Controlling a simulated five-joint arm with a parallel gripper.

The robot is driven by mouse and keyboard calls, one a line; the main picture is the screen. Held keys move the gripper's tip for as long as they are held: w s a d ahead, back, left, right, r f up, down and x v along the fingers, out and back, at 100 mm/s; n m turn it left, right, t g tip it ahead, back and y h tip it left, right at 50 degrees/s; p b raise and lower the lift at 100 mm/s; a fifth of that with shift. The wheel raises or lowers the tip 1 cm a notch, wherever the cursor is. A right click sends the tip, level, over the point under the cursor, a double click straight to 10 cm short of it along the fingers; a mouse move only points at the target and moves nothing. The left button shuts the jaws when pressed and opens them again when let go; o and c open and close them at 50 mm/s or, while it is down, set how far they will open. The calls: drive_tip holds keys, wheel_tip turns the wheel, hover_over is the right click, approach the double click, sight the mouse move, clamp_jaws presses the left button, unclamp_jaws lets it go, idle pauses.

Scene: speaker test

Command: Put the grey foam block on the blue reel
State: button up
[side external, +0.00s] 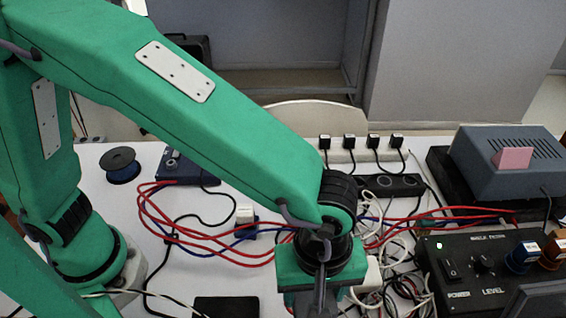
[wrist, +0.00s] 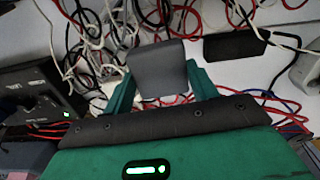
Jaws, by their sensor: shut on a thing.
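My gripper (wrist: 160,84) is shut on the grey foam block (wrist: 158,68), which shows between its two green fingers in the wrist view. In the side view my gripper (side external: 322,297) is at the bottom centre, over the table among cables; the frame edge cuts its lower end off, and I cannot clearly make out the block there. The reel does not show clearly in the wrist view.
Red, white and black cables (side external: 205,238) tangle across the table. A small white and blue item (side external: 245,216) stands among them. A black box (side external: 227,307) lies at the front. The black control box (side external: 470,248), with blue and orange round pieces on it, fills the right.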

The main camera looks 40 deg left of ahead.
drive_tip(key=shift+w+a+r, duration=0.1)
drive_tip(key=shift+w+a, duration=0.3)
drive_tip(key=w+a+r+n, duration=0.2)
drive_tip(key=w+a+n, duration=0.3)
drive_tip(key=a, duration=0.8)
drive_tip(key=w+a+r+n, duration=0.1)
drive_tip(key=w+a+n, duration=0.2)
drive_tip(key=w+a, duration=0.7)
drive_tip(key=s+a+r+n, duration=0.1)
drive_tip(key=s+a+n, duration=0.3)
drive_tip(key=a, duration=1)
drive_tip(key=s+a+r+n, duration=0.1)
drive_tip(key=s+a+n, duration=0.4)
drive_tip(key=s+a, duration=0.6)
drive_tip(key=shift+a+r, duration=0.3)
drive_tip(key=shift+a, duration=1.9)
drive_tip(key=s+a+f, duration=0.1)
drive_tip(key=a+f, duration=0.1)
drive_tip(key=a, duration=0.1)
drive_tip(key=s+a+f, duration=0.2)
drive_tip(key=a, duration=0.2)
drive_tip(key=s+a+f, duration=0.2)
drive_tip(key=a+f, duration=0.1)
drive_tip(key=shift+s+a, duration=0.1)
drive_tip(key=shift+a, duration=0.15)
